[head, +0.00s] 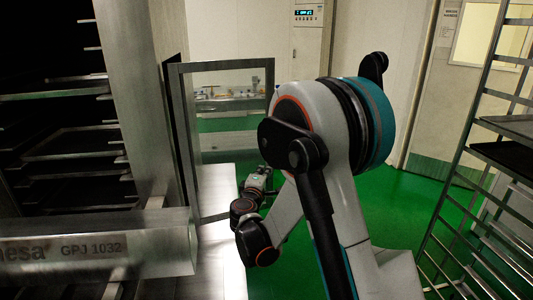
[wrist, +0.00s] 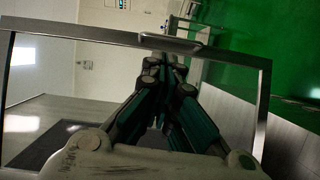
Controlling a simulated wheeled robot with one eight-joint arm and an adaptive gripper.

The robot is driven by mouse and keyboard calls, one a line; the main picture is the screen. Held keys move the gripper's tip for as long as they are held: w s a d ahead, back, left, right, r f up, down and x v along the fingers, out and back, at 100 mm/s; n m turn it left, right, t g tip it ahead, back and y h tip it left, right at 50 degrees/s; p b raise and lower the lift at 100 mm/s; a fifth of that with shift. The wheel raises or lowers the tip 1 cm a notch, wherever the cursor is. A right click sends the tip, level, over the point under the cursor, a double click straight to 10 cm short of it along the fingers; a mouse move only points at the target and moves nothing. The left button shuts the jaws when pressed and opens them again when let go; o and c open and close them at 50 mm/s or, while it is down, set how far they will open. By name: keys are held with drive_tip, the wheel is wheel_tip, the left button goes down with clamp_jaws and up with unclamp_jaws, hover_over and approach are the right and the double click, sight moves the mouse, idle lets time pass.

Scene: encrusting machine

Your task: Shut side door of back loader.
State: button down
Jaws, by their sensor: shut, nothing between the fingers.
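The side door (head: 222,66) is a metal frame around a clear pane, standing open and upright beside the machine in the head view. In the wrist view the door frame (wrist: 85,33) spans the picture, with a bar handle (wrist: 172,43) on its upper edge. My gripper (head: 264,172) is beside the door's right edge in the head view, partly hidden by my own arm. In the wrist view my gripper (wrist: 165,63) is shut and empty, its fingertips just below the handle in the picture. I cannot tell whether they touch the door.
The machine body (head: 140,90), with several tray shelves, fills the left. A label bar (head: 100,247) and a metal worktop (head: 215,270) are in front. A tall rack (head: 455,190) stands at the right. Green floor (head: 395,195) is clear between my arm and the rack.

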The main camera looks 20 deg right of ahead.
drive_tip(key=b+x, duration=0.3)
drive_tip(key=x, duration=1.1)
drive_tip(key=shift+w+a+n, duration=0.3)
drive_tip(key=shift+w+n, duration=0.1)
drive_tip(key=shift+w, duration=0.05)
drive_tip(key=shift+w+t, duration=0.15)
drive_tip(key=shift+t, duration=0.15)
